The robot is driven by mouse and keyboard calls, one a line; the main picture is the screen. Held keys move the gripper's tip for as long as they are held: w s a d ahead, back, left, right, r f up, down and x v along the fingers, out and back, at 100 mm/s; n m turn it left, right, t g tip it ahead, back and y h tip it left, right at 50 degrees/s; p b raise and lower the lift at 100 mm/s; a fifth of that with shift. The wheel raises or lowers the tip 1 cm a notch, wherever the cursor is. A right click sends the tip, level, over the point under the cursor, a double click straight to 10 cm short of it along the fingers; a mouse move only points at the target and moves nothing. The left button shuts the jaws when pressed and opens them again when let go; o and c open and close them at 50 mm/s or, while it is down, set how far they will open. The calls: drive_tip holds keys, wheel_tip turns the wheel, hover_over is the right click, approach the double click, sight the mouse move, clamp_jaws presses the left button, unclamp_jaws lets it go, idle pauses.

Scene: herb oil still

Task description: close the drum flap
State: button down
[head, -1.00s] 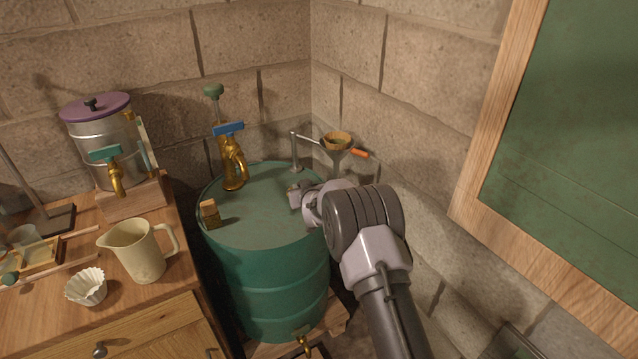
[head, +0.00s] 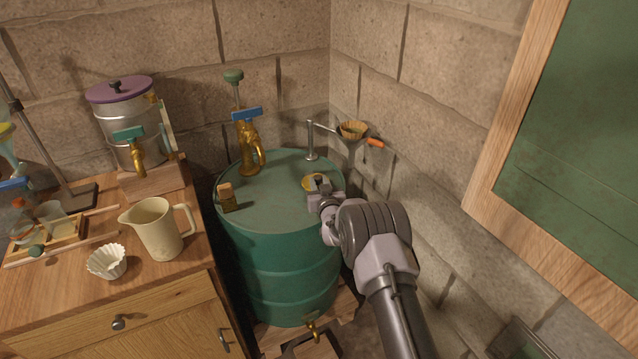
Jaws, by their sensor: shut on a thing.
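The green drum (head: 275,250) stands in the corner between the cupboard and the right-hand wall.
A post with a swing arm and funnel (head: 353,131) is behind my gripper. A jug (head: 158,230) stands on the cupboard at left. A green board (head: 575,140) hangs at right.

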drive_tip(key=c, duration=1.1)
unclamp_jaws()
drive_tip(key=shift+c, duration=0.2)
drive_tip(key=s+d+r+p, duration=0.2)
drive_tip(key=s+p, duration=0.4)
drive_tip(key=s, duration=1.1)
drive_tip(key=shift+r, duration=0.25)
drive_tip(key=shift+d, duration=0.1)
